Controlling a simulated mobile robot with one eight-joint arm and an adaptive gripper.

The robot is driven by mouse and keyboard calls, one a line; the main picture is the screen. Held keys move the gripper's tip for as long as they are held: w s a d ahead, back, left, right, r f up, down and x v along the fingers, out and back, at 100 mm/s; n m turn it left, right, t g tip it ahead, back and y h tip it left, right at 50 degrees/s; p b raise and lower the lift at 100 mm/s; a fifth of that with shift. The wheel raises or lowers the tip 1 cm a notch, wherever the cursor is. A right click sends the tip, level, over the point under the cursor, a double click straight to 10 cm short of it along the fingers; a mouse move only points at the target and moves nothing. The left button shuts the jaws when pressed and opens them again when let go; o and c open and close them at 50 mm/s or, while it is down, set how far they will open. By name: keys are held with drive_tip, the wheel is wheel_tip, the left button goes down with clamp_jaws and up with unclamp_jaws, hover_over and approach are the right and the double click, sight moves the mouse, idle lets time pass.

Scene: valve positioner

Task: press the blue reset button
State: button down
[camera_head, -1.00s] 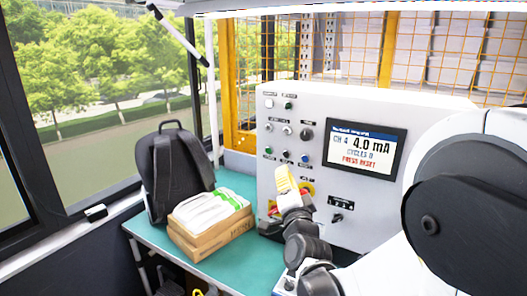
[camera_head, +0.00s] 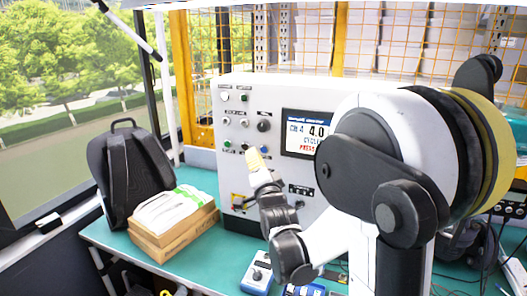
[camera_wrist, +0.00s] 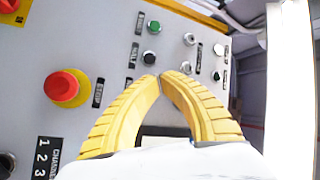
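The blue reset button (camera_head: 263,149) is at the right end of the lowest button row on the white panel (camera_head: 232,172). It shows small, right beside my fingertips in the head view. My gripper (camera_head: 254,152) has yellow fingers, shut and empty, pointing at the panel. In the wrist view the fingertips (camera_wrist: 160,76) meet, and the blue button is not visible, seemingly behind the fingers. I cannot tell whether the tips touch the panel.
A red emergency stop (camera_wrist: 65,88) sits beside the fingers. The panel screen (camera_head: 303,133) is partly hidden by my arm. A black backpack (camera_head: 130,170) and boxes with a white packet (camera_head: 172,220) stand left on the green table. A blue device (camera_head: 258,275) lies in front.

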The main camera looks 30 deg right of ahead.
sight(256, 144)
drive_tip(key=shift+w+d, duration=0.7)
drive_tip(key=shift+d, duration=0.25)
drive_tip(key=shift+w+d, duration=0.1)
idle(0.8)
drive_tip(key=shift+w+d, duration=0.15)
drive_tip(key=shift+d, duration=0.05)
drive_tip(key=shift+w+d, duration=0.25)
drive_tip(key=shift+d, duration=0.05)
idle(0.7)
idle(0.4)
drive_tip(key=shift+s+a+b, duration=0.3)
drive_tip(key=shift+s+a, duration=0.2)
drive_tip(key=shift+a, duration=0.1)
drive_tip(key=shift+a, duration=0.1)
drive_tip(key=shift+s+a, duration=0.8)
drive_tip(key=shift+a, duration=0.15)
drive_tip(key=shift+s+a, duration=0.75)
drive_tip(key=shift+a, duration=0.2)
